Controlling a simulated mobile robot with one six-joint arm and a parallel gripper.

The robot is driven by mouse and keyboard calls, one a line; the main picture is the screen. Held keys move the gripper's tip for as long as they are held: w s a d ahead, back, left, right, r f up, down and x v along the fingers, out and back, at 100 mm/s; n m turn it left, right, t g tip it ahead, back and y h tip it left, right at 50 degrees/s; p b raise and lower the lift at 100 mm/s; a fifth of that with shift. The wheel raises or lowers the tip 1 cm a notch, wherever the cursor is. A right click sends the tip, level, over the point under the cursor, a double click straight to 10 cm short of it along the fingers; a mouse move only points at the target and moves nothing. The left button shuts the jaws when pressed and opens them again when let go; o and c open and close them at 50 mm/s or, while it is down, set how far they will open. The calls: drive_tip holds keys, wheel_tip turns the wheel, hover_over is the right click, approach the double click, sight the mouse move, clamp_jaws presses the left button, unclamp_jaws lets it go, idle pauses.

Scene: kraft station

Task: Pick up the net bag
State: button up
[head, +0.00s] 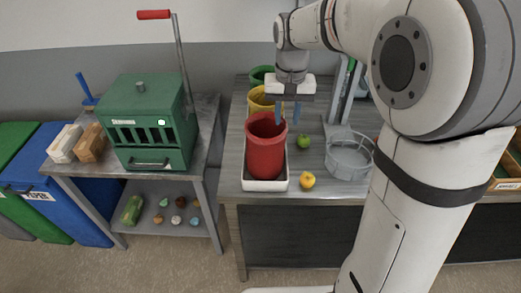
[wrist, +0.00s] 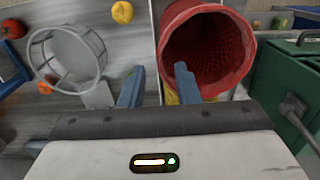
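The red net bag (head: 266,150) stands upright and open-topped in a white tray (head: 262,185) on the grey counter. In the wrist view, the red net bag (wrist: 208,50) shows a mesh weave inside its round mouth and looks empty. My gripper (head: 288,118) points down at the bag's right rim, with its blue fingers apart. In the wrist view, my gripper (wrist: 158,82) has one finger over the bag's mouth and the other outside the rim. I cannot tell whether either finger touches the bag.
A yellow container (head: 259,98) and a green one (head: 261,74) stand behind the bag. A green apple (head: 304,142), a yellow fruit (head: 307,180) and a clear round basket (head: 349,158) are to the right. A green oven-like box (head: 148,120) stands on the left table.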

sight(265, 149)
drive_tip(key=f, duration=0.4)
drive_tip(key=f+p, duration=0.1)
drive_tip(key=f, duration=0.2)
drive_tip(key=shift+s+d, duration=0.1)
drive_tip(key=shift+s, duration=0.2)
drive_tip(key=shift+c, duration=0.4)
drive_tip(key=shift+r, duration=0.1)
clamp_jaws()
